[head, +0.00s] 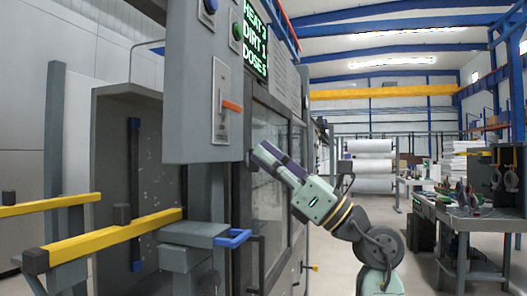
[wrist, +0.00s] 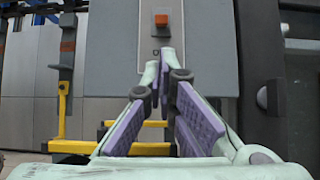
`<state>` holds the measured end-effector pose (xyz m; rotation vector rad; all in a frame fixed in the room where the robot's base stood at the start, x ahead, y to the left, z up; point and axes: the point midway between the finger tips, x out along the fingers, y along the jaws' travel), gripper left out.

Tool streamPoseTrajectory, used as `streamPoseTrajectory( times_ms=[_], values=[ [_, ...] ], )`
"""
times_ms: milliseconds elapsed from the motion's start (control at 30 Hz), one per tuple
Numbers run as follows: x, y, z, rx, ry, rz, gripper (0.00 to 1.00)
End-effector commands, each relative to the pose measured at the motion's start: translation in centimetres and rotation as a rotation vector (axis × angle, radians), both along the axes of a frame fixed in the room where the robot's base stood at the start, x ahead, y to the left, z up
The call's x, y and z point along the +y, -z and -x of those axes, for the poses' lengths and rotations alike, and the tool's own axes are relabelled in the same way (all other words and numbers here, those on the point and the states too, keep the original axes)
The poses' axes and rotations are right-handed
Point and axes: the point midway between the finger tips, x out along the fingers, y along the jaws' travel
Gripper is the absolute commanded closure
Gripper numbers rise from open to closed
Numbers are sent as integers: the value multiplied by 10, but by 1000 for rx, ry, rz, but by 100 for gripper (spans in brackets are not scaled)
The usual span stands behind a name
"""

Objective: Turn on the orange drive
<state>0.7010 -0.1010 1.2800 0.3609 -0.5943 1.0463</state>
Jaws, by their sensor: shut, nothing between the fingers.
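The orange drive switch shows in the head view as an orange lever (head: 232,106) on a pale plate (head: 220,125), on the side of a grey control box (head: 190,95). The lever sticks out to the right. In the wrist view the orange lever (wrist: 161,20) is at the top middle, above my fingertips. My gripper (wrist: 165,55) is shut and empty, its tips over the lower part of the plate. In the head view my gripper (head: 262,158) is below and right of the lever, near the box's lower edge. I see no contact with the lever.
Yellow rails (head: 110,240) and a blue handle (head: 233,238) stick out below. A workbench (head: 465,222) stands at the right.

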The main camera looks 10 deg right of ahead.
Motion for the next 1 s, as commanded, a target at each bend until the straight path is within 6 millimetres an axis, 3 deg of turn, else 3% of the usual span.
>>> streamPoseTrajectory(
  times_ms=[200,400,1000],
  values=[
    [30,-30,-15,-2,-2,1,100],
    [47,-43,-25,0,-1,0,100],
    [51,-48,-27,5,1,10,100]
  ],
)
